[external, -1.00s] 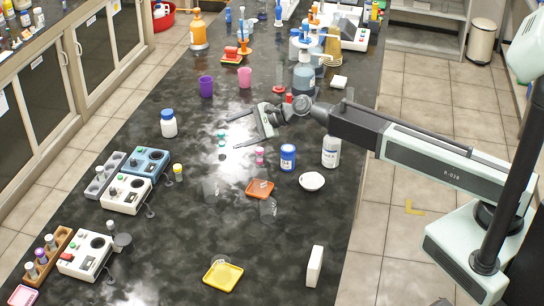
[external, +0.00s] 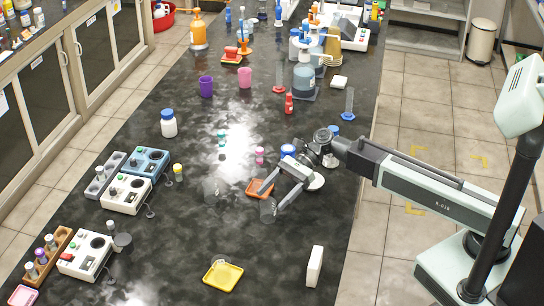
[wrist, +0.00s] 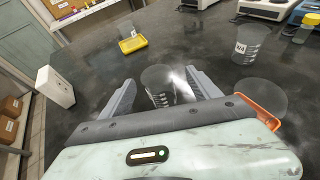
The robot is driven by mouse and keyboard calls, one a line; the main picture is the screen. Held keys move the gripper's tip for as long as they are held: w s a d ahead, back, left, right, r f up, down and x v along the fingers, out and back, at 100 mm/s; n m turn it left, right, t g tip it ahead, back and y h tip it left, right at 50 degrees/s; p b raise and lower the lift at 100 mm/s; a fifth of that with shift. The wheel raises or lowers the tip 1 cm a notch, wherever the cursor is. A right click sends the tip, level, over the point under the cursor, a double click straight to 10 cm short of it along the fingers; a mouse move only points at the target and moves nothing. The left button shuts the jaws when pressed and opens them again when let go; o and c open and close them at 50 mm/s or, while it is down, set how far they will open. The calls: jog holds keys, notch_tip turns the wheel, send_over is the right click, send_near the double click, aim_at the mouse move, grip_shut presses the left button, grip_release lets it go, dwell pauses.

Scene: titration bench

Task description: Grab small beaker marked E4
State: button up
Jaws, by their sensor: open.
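A small clear beaker (external: 268,209) with dark graduation marks stands on the black bench. In the wrist view this beaker (wrist: 158,88) is between my open fingers, nearer the right one; I cannot tell whether either touches it. No E4 label is readable on it. My gripper (external: 270,201) is open around it, and its two spread fingers also show in the wrist view (wrist: 160,80). A second clear beaker (external: 212,188) stands to the left; in the wrist view this beaker (wrist: 248,45) has a white label that looks like N4.
An orange tray (wrist: 268,119) lies close beside my right finger, with a clear round-rimmed glass at it. A white box (external: 315,267) and a yellow tray (external: 223,276) stand nearer the front.

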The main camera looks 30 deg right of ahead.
aim_at(263, 213)
jog(key=shift+w+d+f, duration=0.2)
jog(key=shift+d+f, duration=0.3)
jog(key=shift+d, duration=0.35)
jog(key=b+x, duration=0.1)
jog(key=x, duration=0.3)
jog(key=b+x, duration=0.2)
jog(key=x, duration=0.2)
jog(key=shift+s, duration=0.25)
jog(key=shift+r, duration=0.1)
jog(key=c, duration=1.4)
